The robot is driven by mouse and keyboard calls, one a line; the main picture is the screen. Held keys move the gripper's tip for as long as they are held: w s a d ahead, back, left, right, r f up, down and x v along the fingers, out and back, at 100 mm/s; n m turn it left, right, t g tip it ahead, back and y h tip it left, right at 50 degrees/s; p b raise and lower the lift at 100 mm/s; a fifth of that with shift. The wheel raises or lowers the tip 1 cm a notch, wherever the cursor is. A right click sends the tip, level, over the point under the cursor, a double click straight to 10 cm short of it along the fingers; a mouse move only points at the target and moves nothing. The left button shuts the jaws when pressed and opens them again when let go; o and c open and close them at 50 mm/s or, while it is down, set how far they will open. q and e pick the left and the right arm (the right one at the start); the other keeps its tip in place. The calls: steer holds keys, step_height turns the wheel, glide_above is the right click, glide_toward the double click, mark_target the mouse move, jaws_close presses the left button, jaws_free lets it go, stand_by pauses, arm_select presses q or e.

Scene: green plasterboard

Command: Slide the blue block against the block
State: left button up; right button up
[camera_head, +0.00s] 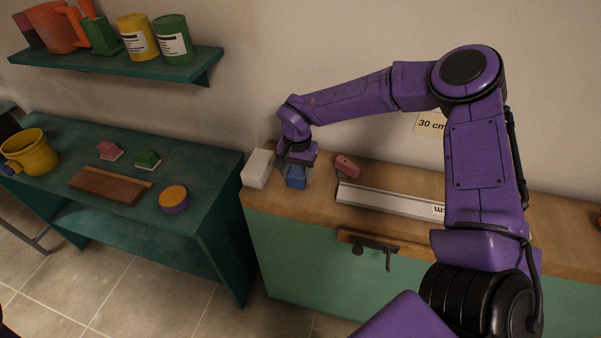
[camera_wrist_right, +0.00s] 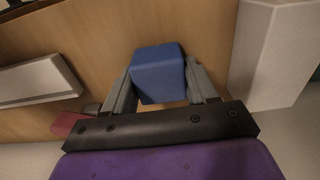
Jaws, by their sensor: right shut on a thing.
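The blue block (camera_head: 297,181) stands on the wooden worktop, below my right gripper (camera_head: 297,164). In the right wrist view the blue block (camera_wrist_right: 159,74) sits between the two fingers of my right gripper (camera_wrist_right: 161,84), which is shut on it. A white block (camera_head: 257,168) stands just left of the blue block in the head view; it also shows at the right of the wrist view (camera_wrist_right: 272,52). A gap shows between the two blocks in both views. My left gripper is not in view.
A pink block (camera_head: 347,166) and a long pale metal bar (camera_head: 387,201) lie right of the blue block on the worktop (camera_head: 320,198). A dark latch (camera_head: 372,246) is on the green front below. A lower teal table (camera_head: 60,165) with several items stands at left.

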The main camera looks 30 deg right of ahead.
steer(key=shift+w+a, duration=1.5)
steer(key=shift+w, duration=0.25)
steer(key=shift+r, duration=0.15)
stand_by(0.4)
steer(key=o, duration=1.1)
steer(key=shift+o, duration=0.3)
steer(key=shift+r, duration=0.1)
